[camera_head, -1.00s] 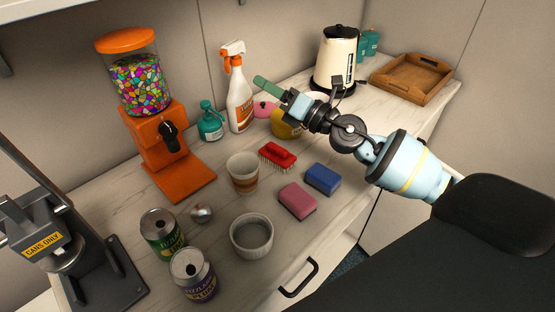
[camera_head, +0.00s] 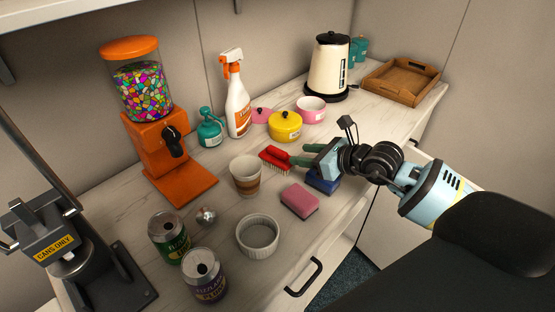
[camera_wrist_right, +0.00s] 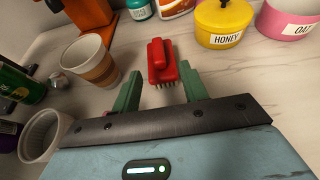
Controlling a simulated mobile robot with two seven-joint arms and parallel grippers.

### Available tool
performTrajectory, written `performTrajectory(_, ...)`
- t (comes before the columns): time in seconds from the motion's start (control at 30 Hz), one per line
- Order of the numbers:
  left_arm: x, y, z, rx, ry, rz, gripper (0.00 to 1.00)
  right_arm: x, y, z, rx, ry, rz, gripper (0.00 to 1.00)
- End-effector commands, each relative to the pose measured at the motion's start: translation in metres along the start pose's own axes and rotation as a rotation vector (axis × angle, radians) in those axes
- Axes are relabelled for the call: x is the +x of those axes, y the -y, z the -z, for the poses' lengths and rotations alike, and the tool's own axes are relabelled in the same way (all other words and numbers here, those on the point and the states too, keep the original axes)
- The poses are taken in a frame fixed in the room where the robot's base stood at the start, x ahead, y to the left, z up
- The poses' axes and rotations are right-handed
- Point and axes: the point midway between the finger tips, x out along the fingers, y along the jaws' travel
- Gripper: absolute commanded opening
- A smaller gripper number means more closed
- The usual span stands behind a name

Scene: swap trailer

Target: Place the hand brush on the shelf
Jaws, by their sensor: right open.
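The red hand brush (camera_head: 276,159) lies bristles down on the counter, between the paper cup and the yellow pot. My right gripper (camera_head: 303,154) is open beside it, its green fingers pointing at the brush from the right. In the right wrist view the brush (camera_wrist_right: 161,62) shows ahead of the fingertips, near the middle of the gap between the open fingers (camera_wrist_right: 160,86). Nothing is held. My left gripper is not in view.
The paper cup (camera_head: 246,175) stands left of the brush. The pink sponge (camera_head: 300,199) and blue sponge (camera_head: 322,183) lie in front, the blue one partly under my gripper in view. The yellow honey pot (camera_head: 285,127) and spray bottle (camera_head: 237,100) stand behind.

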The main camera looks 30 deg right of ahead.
Motion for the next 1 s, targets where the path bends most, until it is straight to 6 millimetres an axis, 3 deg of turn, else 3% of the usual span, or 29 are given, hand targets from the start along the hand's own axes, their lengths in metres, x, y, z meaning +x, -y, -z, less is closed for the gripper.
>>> performTrajectory(0.3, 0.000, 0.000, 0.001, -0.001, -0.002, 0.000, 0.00, 0.024, 0.000, -0.002, 0.002, 0.003, -0.001, 0.44)
performTrajectory(0.53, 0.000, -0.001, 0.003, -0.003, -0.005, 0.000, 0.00, 0.030, -0.001, -0.003, 0.001, 0.004, -0.001, 0.44)
performTrajectory(0.8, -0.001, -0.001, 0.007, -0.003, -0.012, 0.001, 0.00, 0.066, -0.002, -0.006, 0.002, 0.003, -0.001, 0.44)
performTrajectory(1.0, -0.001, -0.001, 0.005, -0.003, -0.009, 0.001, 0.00, 0.078, -0.003, -0.005, 0.001, 0.003, -0.002, 0.44)
